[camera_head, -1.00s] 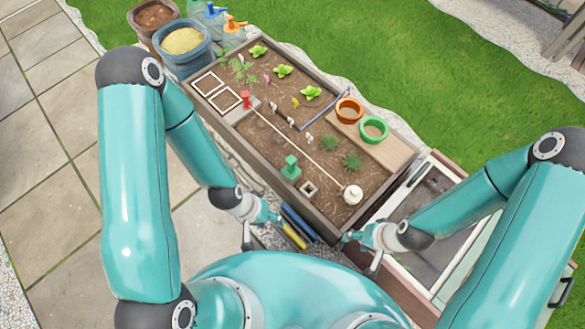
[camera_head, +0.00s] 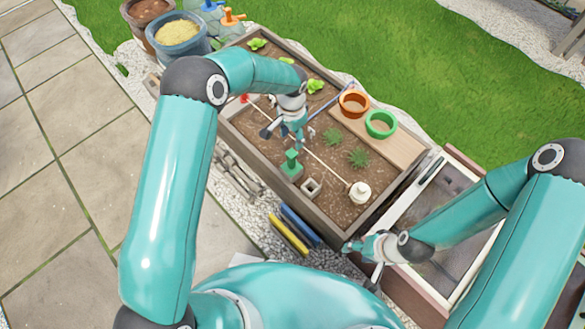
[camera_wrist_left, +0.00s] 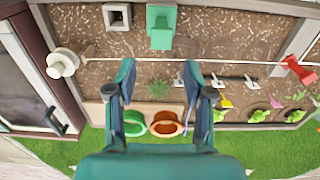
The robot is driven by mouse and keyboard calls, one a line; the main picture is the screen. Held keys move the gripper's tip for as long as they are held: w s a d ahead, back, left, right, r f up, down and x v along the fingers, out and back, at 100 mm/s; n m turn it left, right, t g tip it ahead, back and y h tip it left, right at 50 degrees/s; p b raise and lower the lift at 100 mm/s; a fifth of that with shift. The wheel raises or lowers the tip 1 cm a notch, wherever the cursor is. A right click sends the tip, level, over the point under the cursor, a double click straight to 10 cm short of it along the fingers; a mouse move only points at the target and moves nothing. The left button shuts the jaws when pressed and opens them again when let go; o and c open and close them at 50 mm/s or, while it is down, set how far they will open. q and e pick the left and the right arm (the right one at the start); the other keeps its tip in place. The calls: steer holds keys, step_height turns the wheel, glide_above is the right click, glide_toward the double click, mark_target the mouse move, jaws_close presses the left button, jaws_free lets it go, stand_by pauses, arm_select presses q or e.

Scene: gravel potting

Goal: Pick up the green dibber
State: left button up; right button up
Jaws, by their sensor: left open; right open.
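The green dibber (camera_head: 291,167) stands upright in the soil near the front side of the planter bed, with a blocky base and a narrower top. In the left wrist view the green dibber (camera_wrist_left: 161,27) is at the top middle, beyond my fingertips and roughly in line with the gap between them. My left gripper (camera_head: 283,140) is open and empty over the bed, just behind the dibber in the head view; its two fingers (camera_wrist_left: 158,78) are spread apart. My right gripper (camera_head: 361,260) is open and empty outside the bed's near right corner.
A small square pot (camera_head: 311,187) stands close beside the dibber. A string runs across the bed to a white knob (camera_head: 359,192). An orange ring pot (camera_head: 354,103) and a green ring pot (camera_head: 380,123) sit on a board. Yellow and blue bars (camera_head: 289,235) lie outside the bed.

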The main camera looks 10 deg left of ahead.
mark_target(291, 163)
arm_select(q)
step_height(291, 163, down, 11)
steer(key=b, duration=0.2)
steer(key=shift+b, duration=0.4)
steer(key=shift+a+f+b, duration=0.1)
steer(key=shift+f+b, duration=1)
steer(key=shift+f, duration=1.6)
steer(key=shift+r, duration=0.1)
jaws_close()
